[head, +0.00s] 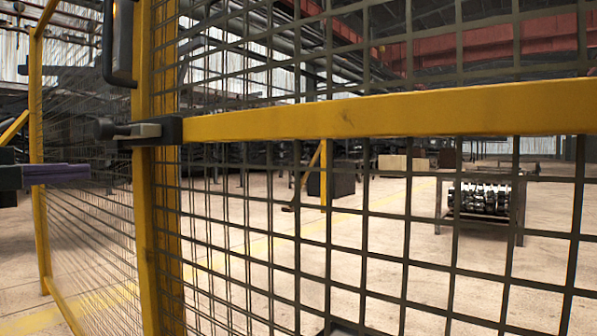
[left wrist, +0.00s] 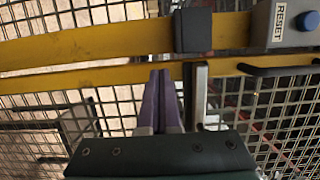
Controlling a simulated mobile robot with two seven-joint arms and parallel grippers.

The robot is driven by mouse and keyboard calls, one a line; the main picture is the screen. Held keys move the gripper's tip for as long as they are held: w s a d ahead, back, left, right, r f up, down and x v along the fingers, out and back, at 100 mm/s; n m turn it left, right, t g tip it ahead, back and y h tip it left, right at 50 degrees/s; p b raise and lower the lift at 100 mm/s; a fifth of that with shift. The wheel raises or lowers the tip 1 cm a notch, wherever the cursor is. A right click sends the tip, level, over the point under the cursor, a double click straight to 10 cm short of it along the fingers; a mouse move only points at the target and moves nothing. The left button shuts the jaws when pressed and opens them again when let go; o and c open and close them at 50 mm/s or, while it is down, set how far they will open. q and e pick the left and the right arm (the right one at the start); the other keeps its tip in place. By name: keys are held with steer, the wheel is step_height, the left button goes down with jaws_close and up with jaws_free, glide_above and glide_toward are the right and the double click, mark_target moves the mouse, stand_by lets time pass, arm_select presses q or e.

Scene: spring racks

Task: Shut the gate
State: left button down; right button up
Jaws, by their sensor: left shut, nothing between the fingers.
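The gate's yellow frame and dark wire mesh show close up in the head view. A yellow crossbar (head: 390,108) runs from the right edge to a yellow upright (head: 148,220). A dark latch (head: 150,131) sits at the crossbar's left end, and a black pull handle (head: 118,45) is above it. I cannot tell which panel swings or whether the gate is fully shut. My left gripper (head: 86,172), with purple fingers, is left of the upright, below the latch and apart from it in the picture. In the left wrist view its fingers (left wrist: 159,76) are together and empty, pointing toward yellow bars.
Another mesh panel with a yellow post (head: 38,200) recedes at the left. A grey RESET box (left wrist: 284,28) with a blue button (left wrist: 309,20) is at the wrist view's top right. Beyond the mesh are open floor and a table (head: 482,205) with metal parts.

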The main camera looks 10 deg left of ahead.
arm_select(q)
steer(key=shift+x, duration=1.1)
arm_select(e)
steer(key=shift+w+d+f, duration=0.1)
steer(key=shift+w+d, duration=0.05)
arm_select(q)
steer(key=shift+s, duration=0.1)
steer(key=w+a+p+v, duration=0.1)
steer(key=a+p+v, duration=0.1)
steer(key=v, duration=1.1)
steer(key=shift+s+a, duration=0.3)
steer(key=shift+a, duration=0.35)
arm_select(e)
steer(key=shift+s+a+r, duration=0.4)
steer(key=shift+s+r, duration=0.15)
steer(key=shift+s, duration=0.05)
steer(key=shift+s+a+r, duration=0.4)
steer(key=shift+s+r, duration=0.1)
steer(key=shift+s, duration=0.05)
